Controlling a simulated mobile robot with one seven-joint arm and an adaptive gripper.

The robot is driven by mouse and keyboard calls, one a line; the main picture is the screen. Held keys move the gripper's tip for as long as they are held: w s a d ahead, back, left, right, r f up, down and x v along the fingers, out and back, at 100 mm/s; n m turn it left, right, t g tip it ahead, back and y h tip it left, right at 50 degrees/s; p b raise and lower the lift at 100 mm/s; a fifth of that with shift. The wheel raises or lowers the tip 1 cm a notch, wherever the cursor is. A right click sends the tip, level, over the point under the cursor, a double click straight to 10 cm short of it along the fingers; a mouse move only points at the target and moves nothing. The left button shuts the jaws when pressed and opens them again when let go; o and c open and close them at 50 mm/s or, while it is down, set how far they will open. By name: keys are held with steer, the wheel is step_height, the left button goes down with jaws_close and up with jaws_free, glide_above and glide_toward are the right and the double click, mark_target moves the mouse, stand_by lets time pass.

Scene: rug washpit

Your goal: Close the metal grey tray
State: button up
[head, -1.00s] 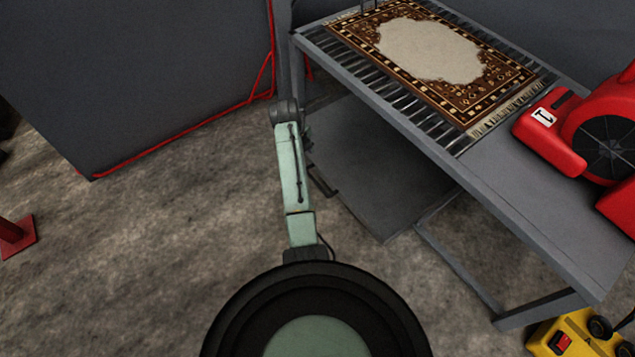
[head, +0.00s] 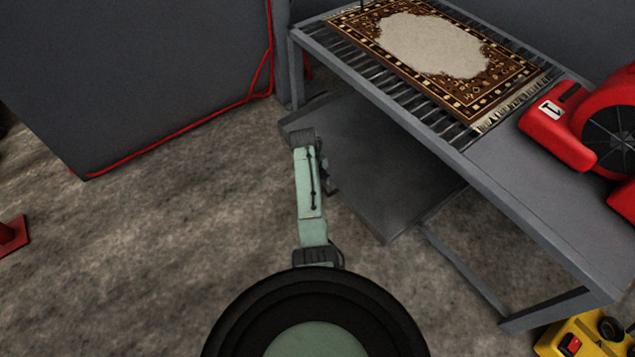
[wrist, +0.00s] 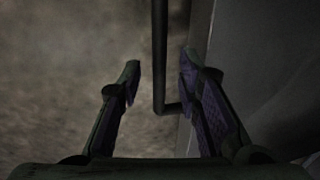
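The metal grey tray (head: 390,185) is pulled out low under the grey table, with its front edge facing left. In the wrist view the tray (wrist: 255,60) fills the right side. Its dark bar handle (wrist: 160,50) runs down the middle and bends right to the tray's front. My gripper (wrist: 160,75) is open, with one finger on each side of the handle and visible gaps between. The right finger is close to the tray front. In the head view my arm hides most of my gripper and the handle.
The grey table (head: 540,210) stands over the tray and carries a patterned rug (head: 440,45) and a red blower (head: 600,125). A yellow machine (head: 580,335) is at the bottom right. A grey panel (head: 130,70) with a red hose is at the left.

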jaws_close()
stand_by(0.4)
stand_by(0.5)
